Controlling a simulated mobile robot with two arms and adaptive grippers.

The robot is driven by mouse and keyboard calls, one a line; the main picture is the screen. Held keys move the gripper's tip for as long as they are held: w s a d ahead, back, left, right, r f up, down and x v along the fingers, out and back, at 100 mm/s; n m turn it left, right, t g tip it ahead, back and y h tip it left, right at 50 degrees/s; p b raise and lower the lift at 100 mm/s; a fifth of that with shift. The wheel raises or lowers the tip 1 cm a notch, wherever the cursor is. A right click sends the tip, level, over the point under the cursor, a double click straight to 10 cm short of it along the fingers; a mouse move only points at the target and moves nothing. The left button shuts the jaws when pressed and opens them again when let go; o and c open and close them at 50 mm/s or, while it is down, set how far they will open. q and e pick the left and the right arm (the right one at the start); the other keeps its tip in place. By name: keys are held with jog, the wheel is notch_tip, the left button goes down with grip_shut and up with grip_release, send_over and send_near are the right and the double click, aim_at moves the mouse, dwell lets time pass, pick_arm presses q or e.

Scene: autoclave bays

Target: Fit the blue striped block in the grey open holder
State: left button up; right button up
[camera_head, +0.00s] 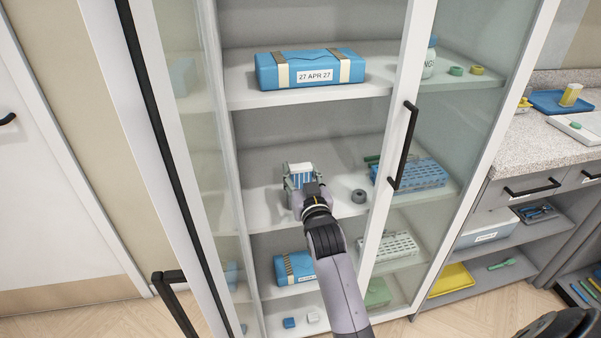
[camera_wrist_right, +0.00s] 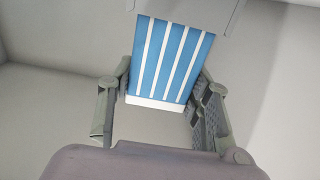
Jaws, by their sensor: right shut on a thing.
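The blue striped block (camera_wrist_right: 172,60), blue with white stripes and a white near end, sits between the fingers of my right gripper (camera_wrist_right: 165,92) in the right wrist view. In the head view the block (camera_head: 299,169) is small, just beyond my right gripper (camera_head: 302,184), over the middle shelf inside the cabinet. My right gripper is shut on it. Pale grey edges show around the block's far end; I cannot tell whether they belong to the grey open holder or whether the block is in it. My left gripper is not in view.
A grey ring (camera_head: 359,196) lies right of the gripper, and a blue rack (camera_head: 412,175) stands further right behind the glass door. A blue case (camera_head: 310,67) is on the shelf above, another (camera_head: 294,269) below. The door frame (camera_head: 396,130) stands close on the right.

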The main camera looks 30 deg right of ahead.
aim_at(301, 184)
jog(key=shift+f+b, duration=0.4)
jog(key=shift+f, duration=0.3)
jog(key=shift+f+b, duration=0.35)
jog(key=shift+f, duration=0.3)
jog(key=shift+f+b, duration=0.3)
jog(key=shift+f, duration=0.1)
jog(key=o, duration=1.3)
jog(key=v, duration=0.8)
jog(key=shift+s, duration=0.1)
